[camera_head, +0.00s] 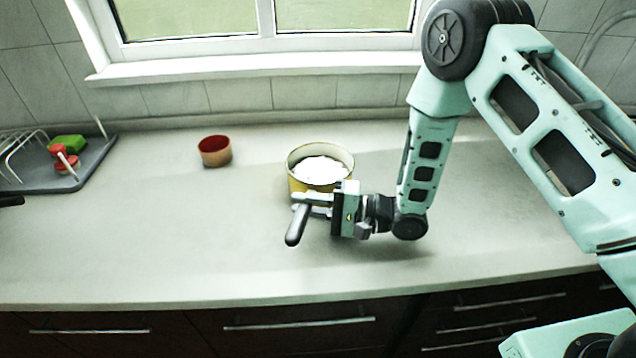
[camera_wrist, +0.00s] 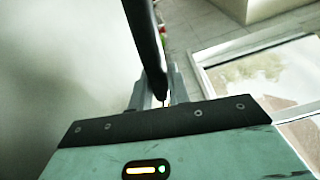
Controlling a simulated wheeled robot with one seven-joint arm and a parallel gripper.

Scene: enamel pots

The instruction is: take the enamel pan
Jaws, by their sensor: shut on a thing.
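The enamel pan (camera_head: 303,183) is yellow outside with a pale inside, and something white lies in it. It is upright at the middle of the counter; I cannot tell whether it touches the counter. Its dark handle (camera_head: 297,226) points toward the front edge. My gripper (camera_head: 312,203) comes in from the right at the near side of the pan and is shut on the handle. In the wrist view the dark handle (camera_wrist: 147,45) runs up from between the fingers (camera_wrist: 158,97). The fingers hide part of the handle, and the gripper body hides part of the pan's near wall.
A small red-brown bowl (camera_head: 215,152) stands to the left of the pan. A dark drying tray (camera_head: 95,165) with a white rack, a green item (camera_head: 67,143) and red items is at the far left. A window (camera_head: 265,40) is behind. The counter's front left (camera_head: 150,250) is clear.

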